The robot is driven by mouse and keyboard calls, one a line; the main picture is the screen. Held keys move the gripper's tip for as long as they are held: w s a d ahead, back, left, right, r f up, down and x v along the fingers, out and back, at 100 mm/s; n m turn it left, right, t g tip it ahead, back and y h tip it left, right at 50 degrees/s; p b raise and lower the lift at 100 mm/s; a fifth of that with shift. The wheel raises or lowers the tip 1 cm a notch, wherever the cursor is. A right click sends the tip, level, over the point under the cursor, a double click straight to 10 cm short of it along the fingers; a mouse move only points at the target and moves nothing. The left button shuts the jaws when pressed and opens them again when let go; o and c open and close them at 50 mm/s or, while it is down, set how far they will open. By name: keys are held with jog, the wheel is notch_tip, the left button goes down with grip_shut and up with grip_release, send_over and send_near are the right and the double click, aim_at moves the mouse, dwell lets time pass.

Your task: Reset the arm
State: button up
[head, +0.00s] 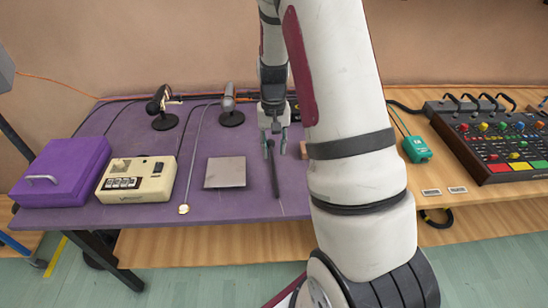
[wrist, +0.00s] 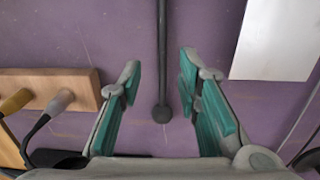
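My gripper (head: 276,150) points down over the purple table (head: 245,203). In the wrist view its two teal-padded fingers (wrist: 160,72) are apart, with nothing held between them. A dark rod with a small round end (head: 275,178) lies on the table beneath the gripper. In the wrist view the rod (wrist: 162,45) runs down between the fingers, its round end near the palm, with purple surface on both sides. My arm reaches forward across the middle of the head view and hides part of the table.
A grey square plate (head: 225,172) lies left of the rod. Right of my arm are a green device (head: 416,149) and a mixer (head: 500,143).

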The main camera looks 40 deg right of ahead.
notch_tip(320, 180, up, 6)
jog(key=shift+r, duration=0.15)
jog(key=shift+w, duration=0.1)
jog(key=s+a+r+n+t, duration=0.2)
jog(key=s+a+r, duration=0.5)
jog(key=a+r, duration=0.15)
jog(key=s+a+r+n+t, duration=0.1)
jog(key=s+a+r+n, duration=0.1)
jog(key=s+a+r, duration=0.65)
jog(key=s+a+r+n+t, duration=0.1)
jog(key=s+a+r+n, duration=0.1)
jog(key=s, duration=0.5)
jog(key=shift+s+r+n+t+p, duration=0.3)
jog(key=shift+s+r+t+p, duration=0.1)
